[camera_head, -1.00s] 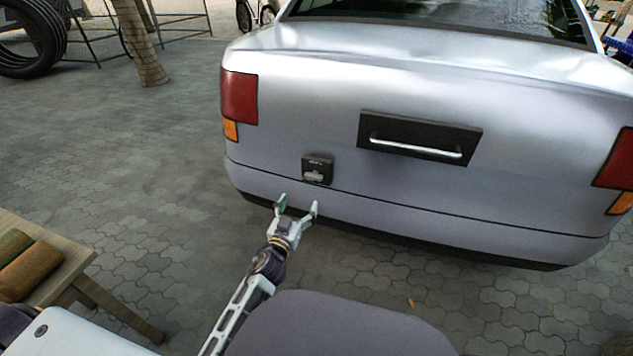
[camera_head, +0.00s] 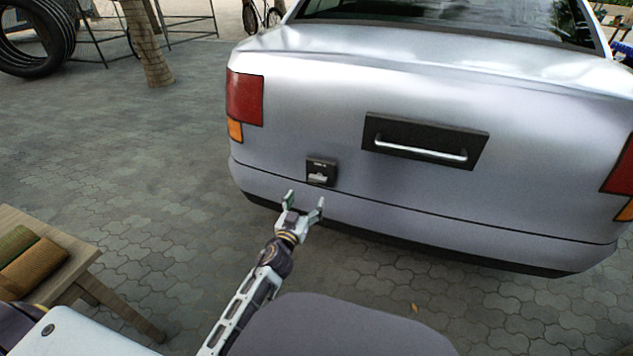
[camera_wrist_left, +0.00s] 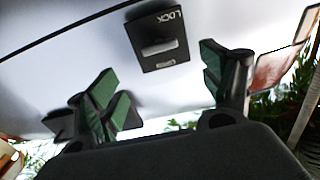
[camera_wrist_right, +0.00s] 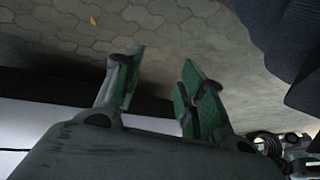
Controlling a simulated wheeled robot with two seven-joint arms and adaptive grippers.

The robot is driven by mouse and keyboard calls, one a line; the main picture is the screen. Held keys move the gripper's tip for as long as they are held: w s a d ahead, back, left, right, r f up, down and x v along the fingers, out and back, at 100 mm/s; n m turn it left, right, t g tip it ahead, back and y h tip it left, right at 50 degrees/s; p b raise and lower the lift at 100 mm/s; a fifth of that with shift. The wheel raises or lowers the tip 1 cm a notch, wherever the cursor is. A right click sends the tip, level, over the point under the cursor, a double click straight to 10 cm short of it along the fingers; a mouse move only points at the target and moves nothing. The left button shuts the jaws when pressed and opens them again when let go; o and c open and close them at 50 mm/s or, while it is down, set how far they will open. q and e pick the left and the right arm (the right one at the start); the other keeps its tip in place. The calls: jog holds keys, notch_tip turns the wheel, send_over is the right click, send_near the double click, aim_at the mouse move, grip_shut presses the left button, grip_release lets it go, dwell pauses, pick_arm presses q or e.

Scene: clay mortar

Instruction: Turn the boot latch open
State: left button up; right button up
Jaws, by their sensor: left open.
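The boot latch (camera_head: 321,171) is a small black plate with a light grey knob, low on the silver car's boot, left of centre. In the left wrist view the latch plate (camera_wrist_left: 158,38) shows upside down, with the word LOCK and a grey bar-shaped knob lying along the plate's width. My left gripper (camera_head: 305,200) is open and empty, just below and in front of the latch, apart from it. In the left wrist view its green-padded fingers stand either side of the plate. My right gripper (camera_wrist_right: 158,85) is open and empty in the right wrist view, above paving.
The silver car (camera_head: 440,85) fills the right, with a boot handle (camera_head: 420,147) right of the latch and a bumper below. A wooden bench (camera_head: 75,262) with rolled cloths (camera_head: 32,265) stands at lower left. Paving between is clear.

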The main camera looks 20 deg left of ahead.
aim_at(317, 180)
pick_arm(q)
jog(key=shift+w+d+b, duration=0.1)
jog(key=shift+w+b, duration=0.5)
jog(key=shift+w, duration=3.6)
jog(key=shift+w+d, duration=0.1)
jog(key=shift+w, duration=1.25)
pick_arm(e)
jog(key=shift+a+f+t+y, duration=0.15)
jog(key=shift+a+f+t, duration=0.1)
jog(key=shift+f, duration=0.65)
jog(key=shift+a+f+t+y, duration=0.15)
jog(key=shift+f+t, duration=0.1)
jog(key=shift+f, duration=0.6)
pick_arm(q)
jog(key=c, duration=1)
pick_arm(e)
jog(key=shift+w+r, duration=0.15)
